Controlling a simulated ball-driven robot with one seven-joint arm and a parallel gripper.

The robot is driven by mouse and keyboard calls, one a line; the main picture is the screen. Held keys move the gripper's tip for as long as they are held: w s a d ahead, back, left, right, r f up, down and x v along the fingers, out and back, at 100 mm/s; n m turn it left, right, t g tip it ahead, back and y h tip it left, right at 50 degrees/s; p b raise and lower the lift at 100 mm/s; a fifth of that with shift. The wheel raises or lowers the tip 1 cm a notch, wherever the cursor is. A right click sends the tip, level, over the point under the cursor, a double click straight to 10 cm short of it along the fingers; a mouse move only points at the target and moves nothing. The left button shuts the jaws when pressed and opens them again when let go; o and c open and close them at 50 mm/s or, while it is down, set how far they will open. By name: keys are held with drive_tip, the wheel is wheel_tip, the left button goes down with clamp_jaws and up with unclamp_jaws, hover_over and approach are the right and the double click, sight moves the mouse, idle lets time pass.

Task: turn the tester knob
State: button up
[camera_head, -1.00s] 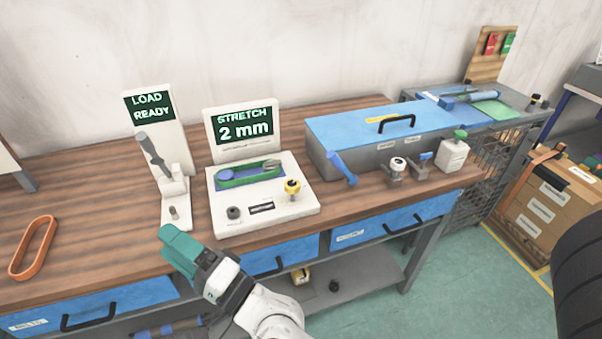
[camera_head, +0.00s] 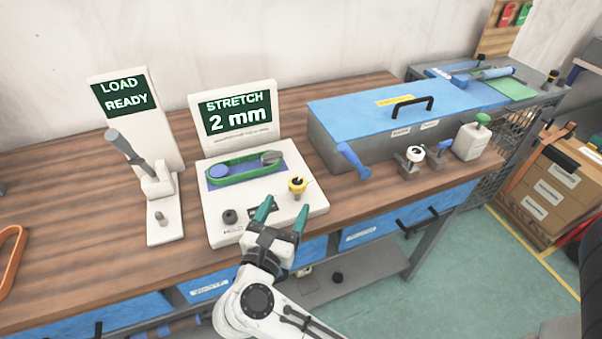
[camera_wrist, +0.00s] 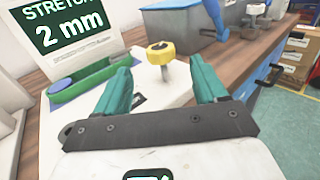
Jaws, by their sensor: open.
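The tester (camera_head: 219,220) is a white box on the wooden bench, with an upright screen (camera_head: 238,116) reading "STRETCH 2 mm". A green belt (camera_head: 232,172) lies in its blue recess. In the wrist view the yellow knob (camera_wrist: 161,52) stands ahead, between the lines of the two fingers (camera_wrist: 162,82), apart from both.
A load stand (camera_head: 165,215) with a grey lever is left of the tester, its screen reading "LOAD READY". A blue-lidded case (camera_head: 355,108) is to the right, with small fixtures (camera_head: 412,160) before it. An orange belt (camera_head: 10,262) lies at far left.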

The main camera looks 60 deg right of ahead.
sight(299, 176)
drive_tip(key=p+x, duration=0.2)
drive_tip(key=x, duration=0.8)
drive_tip(key=c, duration=1)
drive_tip(key=shift+o, duration=0.2)
